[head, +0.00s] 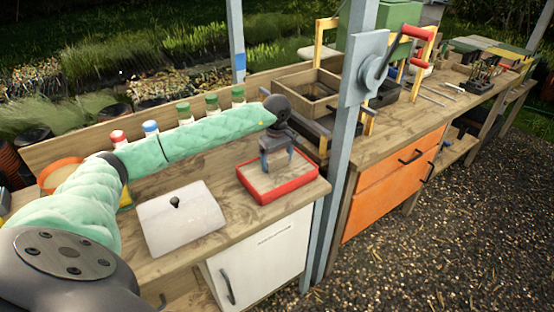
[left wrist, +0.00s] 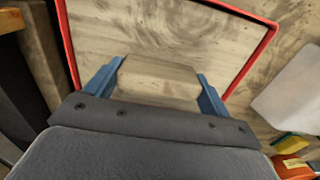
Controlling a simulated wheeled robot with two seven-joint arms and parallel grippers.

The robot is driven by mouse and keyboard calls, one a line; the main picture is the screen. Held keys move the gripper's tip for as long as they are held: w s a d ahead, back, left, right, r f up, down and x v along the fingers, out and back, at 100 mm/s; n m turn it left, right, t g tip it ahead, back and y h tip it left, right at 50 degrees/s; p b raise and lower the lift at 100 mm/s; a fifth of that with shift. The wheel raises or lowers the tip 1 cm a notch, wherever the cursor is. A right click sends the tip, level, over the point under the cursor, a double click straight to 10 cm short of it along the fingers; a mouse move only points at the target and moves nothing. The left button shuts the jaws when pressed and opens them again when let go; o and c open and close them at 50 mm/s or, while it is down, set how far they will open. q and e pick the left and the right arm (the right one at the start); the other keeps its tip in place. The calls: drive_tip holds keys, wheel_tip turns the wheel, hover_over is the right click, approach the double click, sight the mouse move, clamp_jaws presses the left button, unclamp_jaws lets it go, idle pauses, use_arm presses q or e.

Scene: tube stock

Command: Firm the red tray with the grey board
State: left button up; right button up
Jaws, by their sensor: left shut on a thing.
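The red tray (head: 290,189) sits on the wooden bench near its front edge. Its raised red rim frames a pale, streaked surface, and the rim also shows in the left wrist view (left wrist: 268,38). My left gripper (head: 277,163) points down over the tray, inside its rim. Its blue fingers are shut on a pale grey-beige block (left wrist: 157,82), which I take to be part of the grey board. The lower outline of the board blends with the surface below, so I cannot tell whether it presses on it. My right gripper is not in view.
A pale flat lid (head: 181,222) with a black knob lies left of the tray. Several capped bottles (head: 183,112) stand along the back. A wooden crate (head: 307,91) is behind to the right. A blue-grey post (head: 345,165) rises just right of the tray.

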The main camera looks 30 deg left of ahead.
use_arm(q)
drive_tip(key=shift+s+f, duration=0.1)
idle(0.4)
drive_tip(key=shift+r+p, duration=0.85)
drive_tip(key=shift+r, duration=3.15)
